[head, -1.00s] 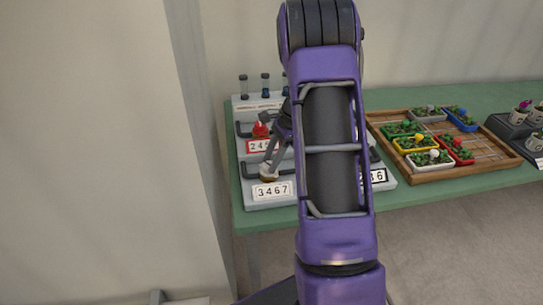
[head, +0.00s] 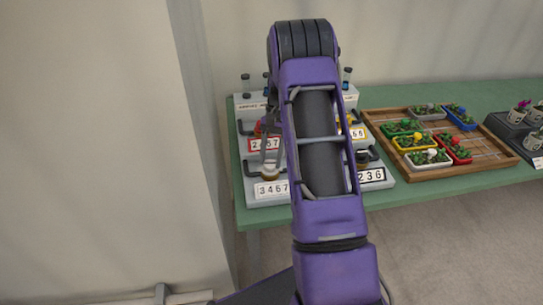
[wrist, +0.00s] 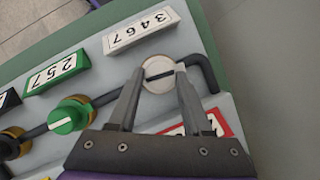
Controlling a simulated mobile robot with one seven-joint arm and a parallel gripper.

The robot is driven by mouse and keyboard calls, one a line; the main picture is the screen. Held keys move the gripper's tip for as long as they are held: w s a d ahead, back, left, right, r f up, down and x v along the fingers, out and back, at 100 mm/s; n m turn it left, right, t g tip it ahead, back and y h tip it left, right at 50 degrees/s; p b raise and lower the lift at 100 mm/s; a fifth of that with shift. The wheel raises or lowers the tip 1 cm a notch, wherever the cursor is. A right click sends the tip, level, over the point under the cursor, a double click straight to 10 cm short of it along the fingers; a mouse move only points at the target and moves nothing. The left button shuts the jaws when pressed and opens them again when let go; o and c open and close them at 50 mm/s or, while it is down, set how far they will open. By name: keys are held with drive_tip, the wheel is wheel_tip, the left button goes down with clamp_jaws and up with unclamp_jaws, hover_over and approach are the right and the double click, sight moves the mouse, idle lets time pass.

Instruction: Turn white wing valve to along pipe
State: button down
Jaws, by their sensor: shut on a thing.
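The white wing valve (wrist: 160,76) sits on a dark pipe between my fingertips in the wrist view. A dark line across its face runs roughly along the pipe. My gripper (wrist: 158,73) is shut on this valve, one finger on each side. The same label (wrist: 141,31) lies beside the valve in the wrist view.
A green valve (wrist: 68,115) is on the pipe to the left, by a green-framed label (wrist: 56,72). A red-framed label (wrist: 222,122) lies partly behind my right finger. In the head view a wooden tray (head: 478,163) of small planters stands right of the valve board.

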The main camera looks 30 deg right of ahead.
drive_tip(key=shift+w+n, duration=0.1)
drive_tip(key=shift+n, duration=0.5)
drive_tip(key=shift+h, duration=0.3)
drive_tip(key=shift+c, duration=1.8)
unclamp_jaws()
drive_tip(key=v, duration=1.7)
drive_tip(key=shift+w, duration=0.3)
drive_tip(key=shift+w+d+r, duration=0.1)
